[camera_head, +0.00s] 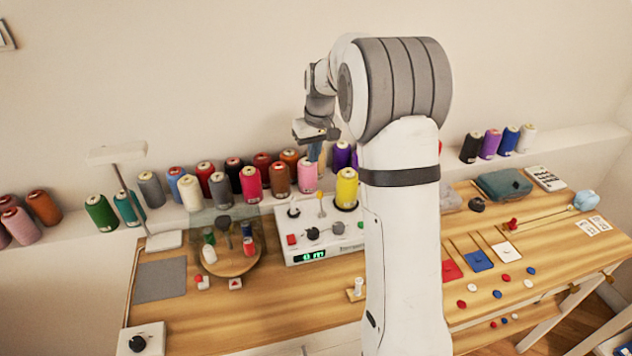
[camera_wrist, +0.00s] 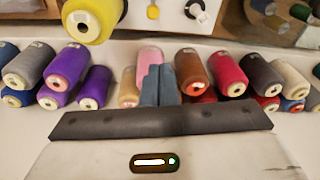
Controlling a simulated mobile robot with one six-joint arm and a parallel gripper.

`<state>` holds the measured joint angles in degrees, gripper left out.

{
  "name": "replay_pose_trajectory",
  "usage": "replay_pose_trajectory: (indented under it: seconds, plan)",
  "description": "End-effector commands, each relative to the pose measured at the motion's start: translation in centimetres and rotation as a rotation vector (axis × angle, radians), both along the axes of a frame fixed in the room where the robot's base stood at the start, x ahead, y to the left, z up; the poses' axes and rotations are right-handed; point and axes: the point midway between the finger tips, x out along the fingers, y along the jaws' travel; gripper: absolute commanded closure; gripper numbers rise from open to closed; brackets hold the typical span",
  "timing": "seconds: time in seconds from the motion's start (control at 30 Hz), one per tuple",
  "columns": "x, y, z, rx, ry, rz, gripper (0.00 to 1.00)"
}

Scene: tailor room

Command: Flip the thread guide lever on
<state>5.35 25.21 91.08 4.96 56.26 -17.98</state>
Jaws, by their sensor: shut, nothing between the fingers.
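A white control box (camera_head: 325,247) with a green lit display stands mid-table in the head view. On it are a small yellow-tipped lever (camera_head: 320,202), a black-tipped lever (camera_head: 293,210) and black knobs (camera_head: 312,233). I cannot tell for sure which one is the thread guide lever, or its setting. In the wrist view the yellow tip (camera_wrist: 153,12) and part of the box (camera_wrist: 175,15) show at the top edge. My gripper (camera_wrist: 158,72) is shut and empty; its blue-grey fingers also show in the head view (camera_head: 316,151), above and behind the box, apart from the levers.
Several thread spools line the wall shelf behind the box. A yellow spool (camera_head: 347,188) stands at the box's back right corner; it shows large in the wrist view (camera_wrist: 93,20). A round wooden turntable (camera_head: 236,262) with small spools lies left of the box. My arm hides the table right of the box.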

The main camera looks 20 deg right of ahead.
Motion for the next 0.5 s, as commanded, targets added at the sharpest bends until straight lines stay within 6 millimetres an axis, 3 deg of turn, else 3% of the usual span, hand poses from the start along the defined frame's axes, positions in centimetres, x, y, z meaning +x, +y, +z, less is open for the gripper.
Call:
replay_pose_trajectory:
  seconds: [0.17, 0.5]
  plan:
    - [1.5, -0.4, -0.8, 0.002, 0.003, 0.01, 1.0]
    - [1.6, -0.4, -1.0, 0.003, 0.003, 0.011, 1.0]
